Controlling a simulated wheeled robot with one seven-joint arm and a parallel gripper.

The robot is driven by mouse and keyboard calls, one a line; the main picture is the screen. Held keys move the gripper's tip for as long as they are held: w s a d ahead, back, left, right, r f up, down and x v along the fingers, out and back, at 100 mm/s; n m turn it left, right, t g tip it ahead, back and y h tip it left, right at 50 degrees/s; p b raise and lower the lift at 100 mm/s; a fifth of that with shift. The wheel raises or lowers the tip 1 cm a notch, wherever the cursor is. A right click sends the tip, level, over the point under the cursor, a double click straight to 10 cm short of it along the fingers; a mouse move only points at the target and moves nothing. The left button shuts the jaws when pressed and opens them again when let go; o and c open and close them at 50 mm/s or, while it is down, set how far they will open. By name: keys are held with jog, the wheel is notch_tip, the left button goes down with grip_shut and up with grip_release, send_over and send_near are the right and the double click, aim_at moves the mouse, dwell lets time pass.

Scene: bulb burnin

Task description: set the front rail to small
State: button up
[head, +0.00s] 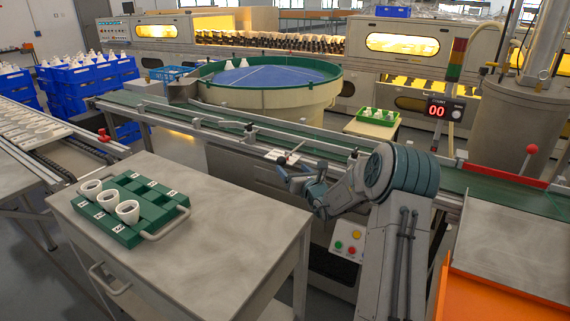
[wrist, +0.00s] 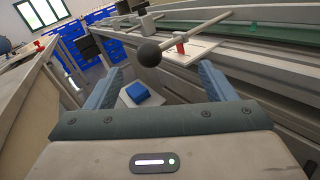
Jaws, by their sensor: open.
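The front rail (head: 232,135) runs along the near side of the green conveyor belt. In the wrist view, a lever with a black ball knob (wrist: 149,54) reaches out over a white plate (wrist: 196,52). A red pointer (wrist: 180,46) stands on the plate; its marks are not readable. The plate also shows in the head view (head: 283,157). My gripper (head: 281,168) is just on the near side of the plate. In the wrist view, my gripper (wrist: 160,72) is open, with the knob ahead between its blue fingers, apparently not touching.
A grey table (head: 210,215) with a green tray (head: 155,201) of white cups stands at the left. A button panel (head: 348,240) sits below the conveyor. A counter (head: 437,110) reads 00. A red-knobbed lever (head: 531,150) stands at the right.

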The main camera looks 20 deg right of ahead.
aim_at(285, 161)
jog(key=w, duration=0.4)
jog(key=w+a, duration=0.1)
jog(key=w, duration=0.1)
jog(key=shift+w+b, duration=0.3)
jog(key=shift+w, duration=0.1)
